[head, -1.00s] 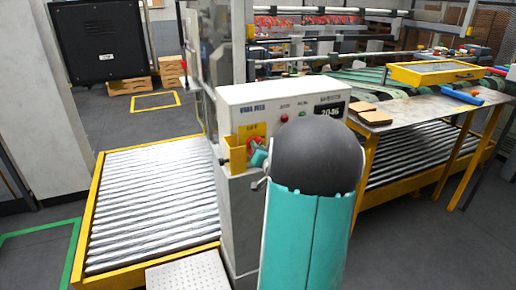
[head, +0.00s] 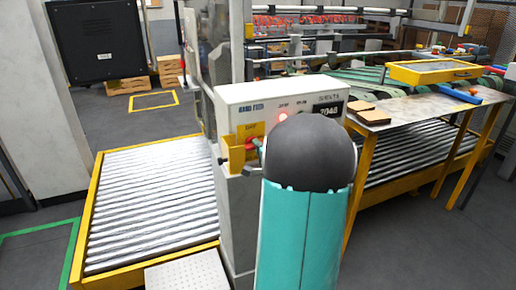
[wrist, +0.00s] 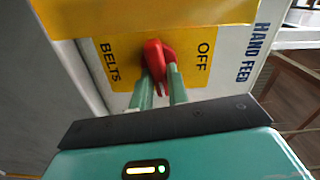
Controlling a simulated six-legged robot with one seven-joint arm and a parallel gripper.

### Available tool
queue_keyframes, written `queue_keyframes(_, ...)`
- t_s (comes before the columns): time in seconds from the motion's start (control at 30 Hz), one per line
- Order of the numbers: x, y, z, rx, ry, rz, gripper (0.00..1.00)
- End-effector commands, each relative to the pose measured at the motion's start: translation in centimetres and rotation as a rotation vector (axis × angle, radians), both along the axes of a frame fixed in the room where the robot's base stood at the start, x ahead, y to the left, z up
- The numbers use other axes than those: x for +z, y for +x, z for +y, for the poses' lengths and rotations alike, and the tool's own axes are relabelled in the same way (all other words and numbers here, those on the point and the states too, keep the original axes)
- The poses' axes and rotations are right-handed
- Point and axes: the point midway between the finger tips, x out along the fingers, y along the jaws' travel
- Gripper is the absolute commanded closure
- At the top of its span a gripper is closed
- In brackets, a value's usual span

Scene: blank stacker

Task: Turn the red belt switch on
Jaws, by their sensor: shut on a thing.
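The red belt switch (wrist: 153,58) sits on a yellow plate in the wrist view, between the printed words BELTS and OFF. My gripper (wrist: 161,78) has its two green fingers on either side of the red handle and is shut on it. I cannot tell whether the handle points to on or off.
A yellow guard (head: 235,160) juts out beside the switch. A roller conveyor (head: 155,205) lies to the left. A metal table (head: 425,112) with brown pieces and a yellow frame (head: 433,73) stands to the right.

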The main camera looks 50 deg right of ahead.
Motion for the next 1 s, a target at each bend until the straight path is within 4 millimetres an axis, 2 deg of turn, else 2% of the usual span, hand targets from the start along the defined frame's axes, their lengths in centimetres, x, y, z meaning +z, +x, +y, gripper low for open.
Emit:
queue_keyframes(0.33,-0.24,-0.11,0.06,0.000,0.129,-0.073,1.00)
queue_keyframes(0.87,-0.28,-0.11,0.04,0.000,0.149,-0.085,1.00)
queue_keyframes(0.9,-0.27,-0.11,0.04,0.000,0.149,-0.085,0.76)
queue_keyframes(0.97,-0.26,-0.10,0.03,0.000,0.149,-0.085,0.64)
queue_keyframes(1.0,-0.24,-0.09,0.02,0.000,0.148,-0.086,0.62)
